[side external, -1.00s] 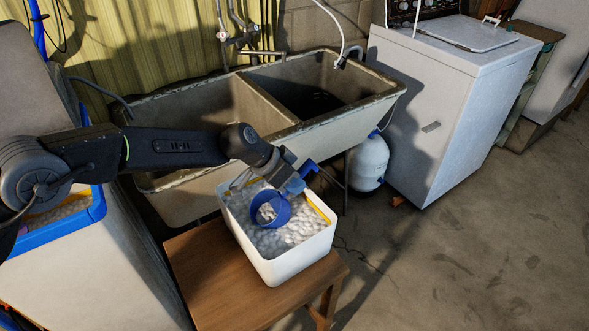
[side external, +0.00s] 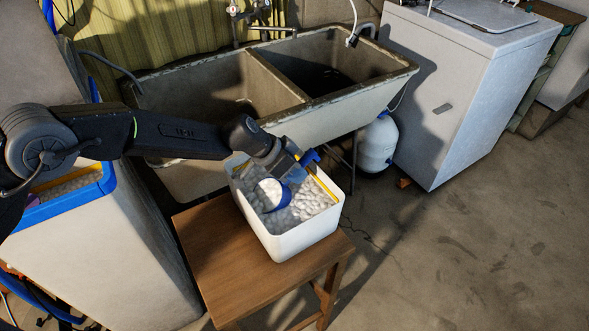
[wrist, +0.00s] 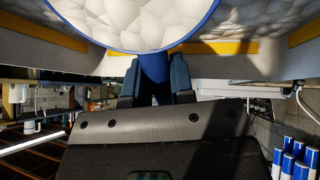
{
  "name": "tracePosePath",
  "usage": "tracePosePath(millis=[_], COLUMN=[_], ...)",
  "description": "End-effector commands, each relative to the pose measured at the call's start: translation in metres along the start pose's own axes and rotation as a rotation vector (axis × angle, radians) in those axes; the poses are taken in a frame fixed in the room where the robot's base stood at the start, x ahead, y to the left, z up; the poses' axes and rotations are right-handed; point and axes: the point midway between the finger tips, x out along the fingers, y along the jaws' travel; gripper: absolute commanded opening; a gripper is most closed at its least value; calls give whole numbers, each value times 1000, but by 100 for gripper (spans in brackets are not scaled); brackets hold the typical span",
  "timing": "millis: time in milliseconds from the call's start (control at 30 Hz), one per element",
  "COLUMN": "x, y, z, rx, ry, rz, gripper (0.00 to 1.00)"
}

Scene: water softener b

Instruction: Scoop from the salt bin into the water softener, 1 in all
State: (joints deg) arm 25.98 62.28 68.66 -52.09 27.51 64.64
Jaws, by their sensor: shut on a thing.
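The salt bin (side external: 297,246) is a white tub of white pellets on a wooden stool. My gripper (side external: 291,168) is over the bin and shut on the handle of a blue scoop (side external: 284,196). The scoop's bowl is inside the bin at pellet level, and white shows across its mouth. In the wrist view, the blue scoop handle (wrist: 154,68) is between the fingers, and the bowl is heaped with pellets. The water softener (side external: 120,252) is a pale cabinet at the left. Its blue-rimmed opening (side external: 62,212) shows pellets inside and is partly hidden by my arm.
A concrete double sink (side external: 330,112) stands behind the bin. A white washer (side external: 455,90) and a small white tank (side external: 377,145) are to the right. The wooden stool (side external: 215,265) has free top at its front left. The floor at right is mostly clear.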

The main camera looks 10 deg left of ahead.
Motion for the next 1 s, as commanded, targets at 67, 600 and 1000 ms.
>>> tracePosePath(millis=[67,600,1000], x=[2,3,-14], y=[0,0,3], z=[4,6,-9], rx=[-3,-4,-1], ry=[-8,-13,-6], rz=[2,3,1], gripper=[1,1,1])
